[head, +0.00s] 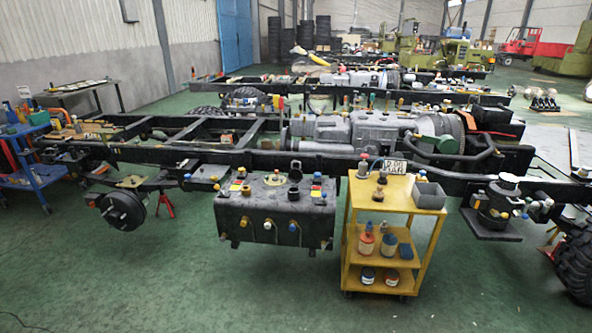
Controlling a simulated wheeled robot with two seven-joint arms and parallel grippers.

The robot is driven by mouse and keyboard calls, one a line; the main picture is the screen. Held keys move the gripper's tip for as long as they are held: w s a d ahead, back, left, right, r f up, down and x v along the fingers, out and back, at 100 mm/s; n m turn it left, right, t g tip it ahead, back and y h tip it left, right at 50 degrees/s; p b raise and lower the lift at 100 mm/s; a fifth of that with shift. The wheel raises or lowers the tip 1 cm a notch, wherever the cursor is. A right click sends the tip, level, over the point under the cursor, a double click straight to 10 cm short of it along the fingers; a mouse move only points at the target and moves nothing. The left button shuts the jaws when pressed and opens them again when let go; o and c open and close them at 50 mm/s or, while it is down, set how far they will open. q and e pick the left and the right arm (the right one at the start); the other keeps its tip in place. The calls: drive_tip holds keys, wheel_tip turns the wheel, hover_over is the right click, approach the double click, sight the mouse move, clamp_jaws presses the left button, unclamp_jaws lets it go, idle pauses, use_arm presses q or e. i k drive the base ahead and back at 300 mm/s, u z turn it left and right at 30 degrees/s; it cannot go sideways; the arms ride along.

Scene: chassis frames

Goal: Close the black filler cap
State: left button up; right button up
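A dark tank (262,208) hangs on the near side of the closest chassis frame, left of the yellow cart. On its top is a round black filler neck (293,191). A black filler cap (295,168) stands raised at the back of the neck, apart from its mouth, and looks hinged open. Small coloured caps and fittings sit around it on the tank top, with several more on the front face. Neither of my grippers is in view.
A yellow cart (392,196) with a grey bin (429,195), jars and bottles stands right of the tank. A blue cart (35,170) is at the far left. A brake drum (123,210) hangs left of the tank. The green floor (150,285) in front is clear.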

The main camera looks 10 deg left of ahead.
sight(295, 175)
drive_tip(key=k, duration=0.65)
drive_tip(key=u, duration=0.65)
drive_tip(key=i, duration=1.05)
drive_tip(key=u, duration=0.65)
drive_tip(key=i, duration=1.45)
drive_tip(key=z, duration=0.7)
drive_tip(key=i, duration=0.95)
drive_tip(key=z, duration=1)
